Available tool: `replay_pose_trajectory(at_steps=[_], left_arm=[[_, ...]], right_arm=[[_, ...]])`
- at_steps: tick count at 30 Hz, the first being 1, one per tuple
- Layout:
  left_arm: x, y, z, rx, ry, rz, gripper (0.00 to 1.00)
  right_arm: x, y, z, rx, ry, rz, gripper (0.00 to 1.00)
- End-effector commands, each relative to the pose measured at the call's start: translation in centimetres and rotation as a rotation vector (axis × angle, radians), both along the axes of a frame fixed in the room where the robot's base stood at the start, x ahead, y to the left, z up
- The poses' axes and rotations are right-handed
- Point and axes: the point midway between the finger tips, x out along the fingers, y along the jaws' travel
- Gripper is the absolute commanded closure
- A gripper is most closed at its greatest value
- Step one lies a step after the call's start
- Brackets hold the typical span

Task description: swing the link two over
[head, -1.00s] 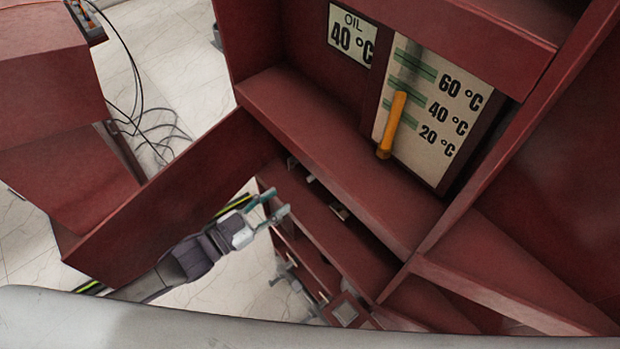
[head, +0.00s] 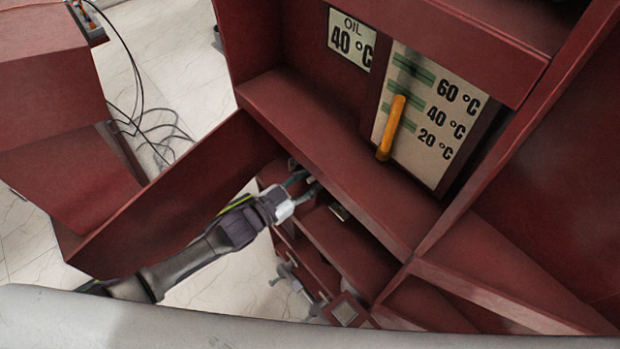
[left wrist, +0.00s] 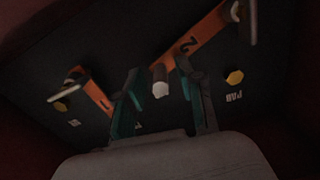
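In the left wrist view, an orange link marked 2 (left wrist: 190,42) lies slantwise on a dark panel (left wrist: 120,55), its upper right end by a pale peg. A grey stud with a pale hexagonal end (left wrist: 160,84) stands at its lower left end. An orange link marked 1 (left wrist: 92,93) is at the left. My left gripper (left wrist: 160,95) is open, its two teal fingers on either side of the stud, apart from it as far as I can see. In the head view my left gripper (head: 302,186) reaches into the lower red cabinet. My right gripper is not in view.
Yellow hexagonal heads (left wrist: 235,77) sit on the panel. Dark red walls close in around it. In the head view, a red shelf (head: 330,150) overhangs the gripper. An orange lever (head: 391,128) stands before the temperature scale (head: 430,115). Black cables (head: 150,135) lie on the floor.

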Motion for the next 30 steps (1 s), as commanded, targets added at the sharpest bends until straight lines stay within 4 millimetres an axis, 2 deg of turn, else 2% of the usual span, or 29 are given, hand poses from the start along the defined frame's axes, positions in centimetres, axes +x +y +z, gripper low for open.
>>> replay_pose_trajectory(at_steps=[1, 6, 20, 30], left_arm=[[0.0, 0.0, 0.0, 0.000, 0.000, 0.000, 0.75], [0.0, 0.0, 0.0, 0.000, 0.000, 0.000, 1.00], [0.0, 0.1, 0.2, -0.010, 0.010, 0.000, 1.00], [0.5, 0.6, 1.8, -0.128, 0.128, 0.000, 1.00]], right_arm=[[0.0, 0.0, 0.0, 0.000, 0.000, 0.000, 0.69], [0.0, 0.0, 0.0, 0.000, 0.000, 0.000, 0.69], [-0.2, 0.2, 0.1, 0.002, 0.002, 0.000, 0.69], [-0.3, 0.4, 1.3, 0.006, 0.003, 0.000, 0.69]])
